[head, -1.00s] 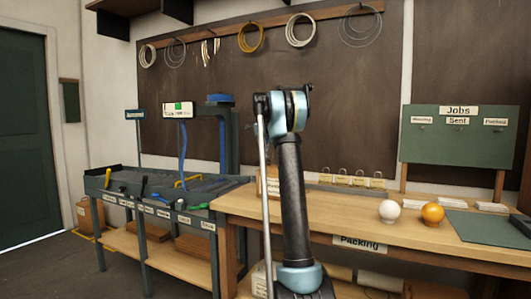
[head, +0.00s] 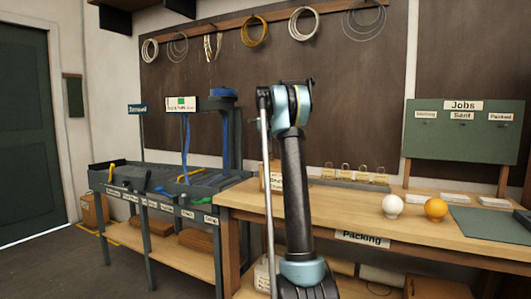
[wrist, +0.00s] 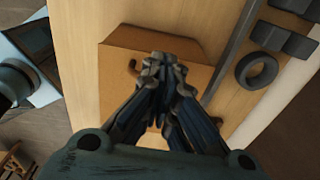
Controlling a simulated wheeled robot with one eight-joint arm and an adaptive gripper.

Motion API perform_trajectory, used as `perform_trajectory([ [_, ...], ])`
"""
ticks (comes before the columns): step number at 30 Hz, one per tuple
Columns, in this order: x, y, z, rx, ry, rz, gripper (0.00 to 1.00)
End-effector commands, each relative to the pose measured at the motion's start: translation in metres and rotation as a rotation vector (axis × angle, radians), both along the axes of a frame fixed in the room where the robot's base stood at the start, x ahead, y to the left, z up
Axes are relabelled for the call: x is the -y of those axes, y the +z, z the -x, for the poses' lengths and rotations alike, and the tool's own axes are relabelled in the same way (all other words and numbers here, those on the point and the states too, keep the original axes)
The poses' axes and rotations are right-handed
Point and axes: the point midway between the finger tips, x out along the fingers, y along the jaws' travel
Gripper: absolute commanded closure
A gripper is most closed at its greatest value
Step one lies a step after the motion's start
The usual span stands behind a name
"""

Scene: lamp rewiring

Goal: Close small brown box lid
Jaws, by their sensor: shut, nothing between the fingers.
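In the wrist view, a small brown box (wrist: 116,72) lies on the pale wooden surface below my gripper. A darker brown panel (wrist: 150,40) runs along its far side; I cannot tell whether this is the lid, or how far the lid is open. In the head view, my arm hides the gripper and much of the area behind.
In the wrist view, a dark ring (wrist: 257,70) and a dark strip lie right of the box. In the head view, the packing bench (head: 350,215) carries a white ball (head: 392,206), an orange ball (head: 436,208) and a green Jobs board (head: 463,142). A tool bench (head: 165,185) stands left.

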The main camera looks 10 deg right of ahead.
Motion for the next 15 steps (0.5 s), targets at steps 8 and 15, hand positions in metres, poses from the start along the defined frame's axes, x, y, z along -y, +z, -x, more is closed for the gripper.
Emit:
perform_trajectory([
  [8, 0.000, 0.008, 0.000, 0.000, 0.000, 0.000, 1.00],
  [15, -0.002, 0.025, -0.002, 0.000, -0.001, 0.000, 1.00],
])
